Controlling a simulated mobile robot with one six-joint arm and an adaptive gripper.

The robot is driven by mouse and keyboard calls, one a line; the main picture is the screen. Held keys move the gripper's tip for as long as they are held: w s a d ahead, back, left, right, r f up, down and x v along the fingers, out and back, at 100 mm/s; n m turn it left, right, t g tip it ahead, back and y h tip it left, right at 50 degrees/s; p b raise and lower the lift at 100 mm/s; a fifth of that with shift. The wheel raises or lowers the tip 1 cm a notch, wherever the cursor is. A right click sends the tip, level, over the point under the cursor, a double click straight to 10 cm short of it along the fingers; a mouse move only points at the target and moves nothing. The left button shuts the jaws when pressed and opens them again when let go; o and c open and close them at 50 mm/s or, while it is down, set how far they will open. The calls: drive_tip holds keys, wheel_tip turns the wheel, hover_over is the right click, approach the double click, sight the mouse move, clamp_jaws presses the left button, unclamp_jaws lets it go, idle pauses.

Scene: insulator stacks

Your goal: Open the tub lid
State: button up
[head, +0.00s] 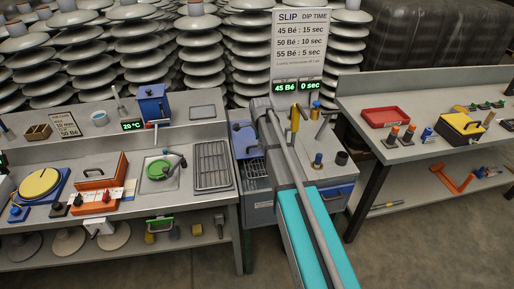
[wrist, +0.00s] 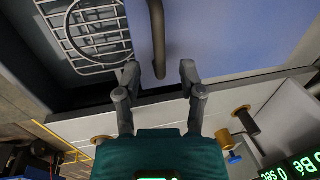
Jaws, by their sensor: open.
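The blue tub lid (wrist: 225,35) fills the upper right of the wrist view, with a dark bar handle (wrist: 157,40) along its left side. Left of the lid the tub shows open, with a wire rack (wrist: 95,28) inside. In the head view the lid (head: 243,140) is left of my arm, with the rack (head: 254,168) below it. My gripper (wrist: 159,76) is open and empty in the wrist view. Its fingertips lie either side of the handle's lower end in the picture; I cannot tell whether they touch it. My arm hides part of the station in the head view.
A sign (head: 300,45) and a green display (head: 298,87) stand behind the station. A left bench (head: 225,150) holds a drain rack (head: 212,165) and tools. A right bench (head: 390,85) holds a red tray (head: 387,117). Insulator stacks line the back. Floor shows between benches.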

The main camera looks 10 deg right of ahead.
drive_tip(key=shift+w+f+b, duration=0.2)
drive_tip(key=shift+f+b, duration=0.4)
drive_tip(key=shift+f, duration=0.25)
clamp_jaws()
